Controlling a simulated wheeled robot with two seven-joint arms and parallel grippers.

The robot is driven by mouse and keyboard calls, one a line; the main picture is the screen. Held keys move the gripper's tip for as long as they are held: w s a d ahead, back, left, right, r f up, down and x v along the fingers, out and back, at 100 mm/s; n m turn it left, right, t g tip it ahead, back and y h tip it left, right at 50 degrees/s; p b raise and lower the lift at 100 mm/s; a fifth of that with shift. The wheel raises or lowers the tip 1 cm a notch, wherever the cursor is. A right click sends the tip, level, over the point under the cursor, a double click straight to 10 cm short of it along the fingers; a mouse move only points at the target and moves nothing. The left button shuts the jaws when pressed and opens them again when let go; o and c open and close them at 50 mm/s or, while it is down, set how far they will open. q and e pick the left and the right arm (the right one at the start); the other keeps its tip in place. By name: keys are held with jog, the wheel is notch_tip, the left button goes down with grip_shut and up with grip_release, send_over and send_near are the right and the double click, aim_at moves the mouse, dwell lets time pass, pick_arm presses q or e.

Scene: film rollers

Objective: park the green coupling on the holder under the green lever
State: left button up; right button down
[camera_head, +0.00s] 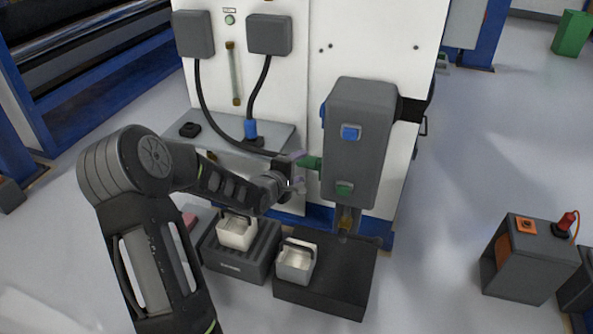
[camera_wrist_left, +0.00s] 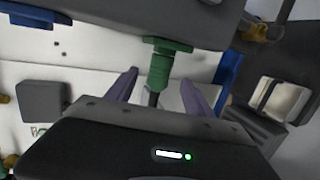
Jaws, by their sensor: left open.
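The green coupling (camera_head: 308,163) sits at the left side of the grey box on the machine, with a black hose running to it. In the left wrist view the green coupling (camera_wrist_left: 160,70) stands between the two fingers of my left gripper (camera_wrist_left: 155,85), which is open around it with gaps on both sides. In the head view my left gripper (camera_head: 294,170) is at the coupling. A black holder (camera_head: 190,130) on the grey shelf looks empty. A green part (camera_head: 344,188) shows on the box's front; I cannot tell whether it is the green lever.
A blue coupling (camera_head: 250,129) stands upright on the shelf (camera_head: 225,135) with its own hose. The grey box (camera_head: 358,150) juts out right of my gripper. Two pale containers (camera_head: 236,232) (camera_head: 295,262) stand below. A grey cabinet (camera_head: 525,260) stands on the floor at right.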

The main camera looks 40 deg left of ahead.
aim_at(305, 163)
pick_arm(q)
jog(key=b+x, duration=0.1)
jog(key=x, duration=0.5)
jog(key=shift+w+f, duration=0.1)
jog(key=shift+c, duration=0.5)
jog(key=shift+d, duration=0.1)
grip_shut()
jog(key=shift+a, duration=0.25)
